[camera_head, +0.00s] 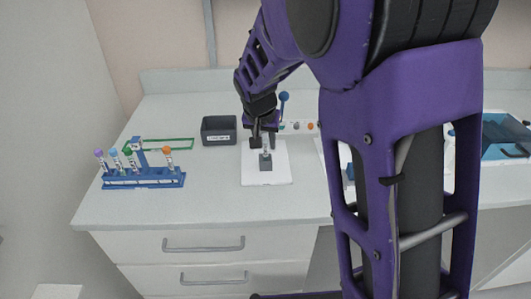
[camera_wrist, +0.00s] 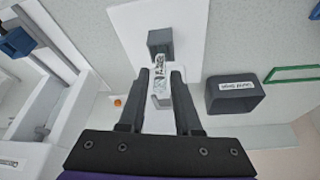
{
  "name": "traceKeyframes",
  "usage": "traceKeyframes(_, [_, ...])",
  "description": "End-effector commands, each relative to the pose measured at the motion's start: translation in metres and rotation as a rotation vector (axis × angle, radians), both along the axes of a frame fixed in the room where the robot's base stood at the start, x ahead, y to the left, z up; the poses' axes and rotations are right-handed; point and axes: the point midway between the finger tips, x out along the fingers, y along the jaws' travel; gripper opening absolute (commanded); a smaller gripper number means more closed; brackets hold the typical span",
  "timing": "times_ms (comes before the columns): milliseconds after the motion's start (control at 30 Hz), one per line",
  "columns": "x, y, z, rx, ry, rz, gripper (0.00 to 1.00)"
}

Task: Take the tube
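The tube (camera_wrist: 160,80), clear with a printed label and a pale top end, stands in a small grey block (camera_wrist: 160,38) on a white plate (camera_wrist: 125,25). In the head view the block (camera_head: 265,163) sits on the white plate (camera_head: 255,178), with the tube partly hidden by my gripper. My gripper (camera_wrist: 161,73) is open, its two dark fingers on either side of the tube's upper part. A gap shows between the tube and the fingers. In the head view my gripper (camera_head: 263,137) is right above the block.
A blue rack (camera_head: 145,181) with several colour-capped tubes stands at the left. A dark labelled bin (camera_head: 219,130) is behind and left of the plate. A green outline (camera_head: 180,140) lies behind the rack. A blue-lidded container (camera_head: 505,137) is at the right. My arm hides the middle right.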

Motion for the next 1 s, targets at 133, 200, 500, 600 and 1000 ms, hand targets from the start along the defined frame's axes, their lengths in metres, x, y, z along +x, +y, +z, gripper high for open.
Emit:
traceKeyframes(133, [0.0,0.0,0.0,0.0,0.0,0.0,0.04])
traceKeyframes(200, [0.0,0.0,0.0,0.0,0.0,0.0,0.0])
traceKeyframes(500, [0.0,0.0,0.002,0.001,-0.001,0.0,0.0])
traceKeyframes(600, [0.0,0.0,0.007,0.001,-0.002,0.001,0.0])
traceKeyframes(1000, [0.001,0.001,0.079,0.003,-0.006,0.001,0.0])
